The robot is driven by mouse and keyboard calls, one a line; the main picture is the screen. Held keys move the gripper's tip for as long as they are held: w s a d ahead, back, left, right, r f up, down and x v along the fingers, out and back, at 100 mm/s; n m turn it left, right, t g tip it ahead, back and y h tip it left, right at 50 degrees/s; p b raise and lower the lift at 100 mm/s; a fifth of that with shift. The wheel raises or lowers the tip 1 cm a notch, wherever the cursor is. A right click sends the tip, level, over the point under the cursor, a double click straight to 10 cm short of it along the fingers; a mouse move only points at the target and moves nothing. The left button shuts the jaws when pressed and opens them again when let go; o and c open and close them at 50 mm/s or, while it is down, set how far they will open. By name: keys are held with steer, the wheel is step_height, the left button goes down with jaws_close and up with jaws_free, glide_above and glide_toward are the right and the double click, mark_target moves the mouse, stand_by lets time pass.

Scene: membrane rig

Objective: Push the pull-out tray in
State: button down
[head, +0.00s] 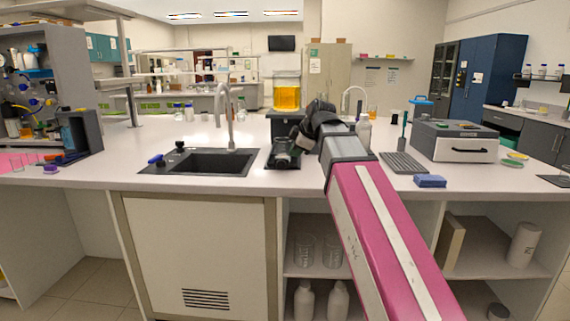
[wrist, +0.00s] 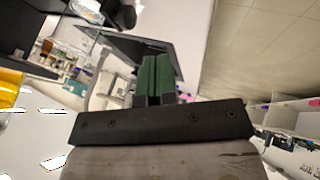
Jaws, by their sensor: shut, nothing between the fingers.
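The pull-out tray (head: 285,164) is a dark, flat piece at the foot of the black stand (head: 284,125), and it sticks out toward the front of the counter. I cannot tell whether the fingers touch the tray. In the wrist view the green fingers of my gripper (wrist: 155,76) lie together, shut and empty. The dark stand (wrist: 22,28) also shows at the upper left there.
A vessel of yellow liquid (head: 286,94) stands on the black stand. A sink (head: 205,161) with a tall faucet (head: 229,115) is at the left. A grey box (head: 453,141), a blue sponge (head: 430,181) and a squeeze bottle (head: 363,133) are at the right.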

steer(key=x, duration=1)
steer(key=shift+w+a, duration=0.15)
steer(key=shift+w, duration=1.05)
steer(key=shift+w+f, duration=0.1)
steer(key=shift+w, duration=0.65)
steer(key=shift+w, duration=0.15)
steer(key=w, duration=1.7)
steer(key=shift+w+d, duration=0.25)
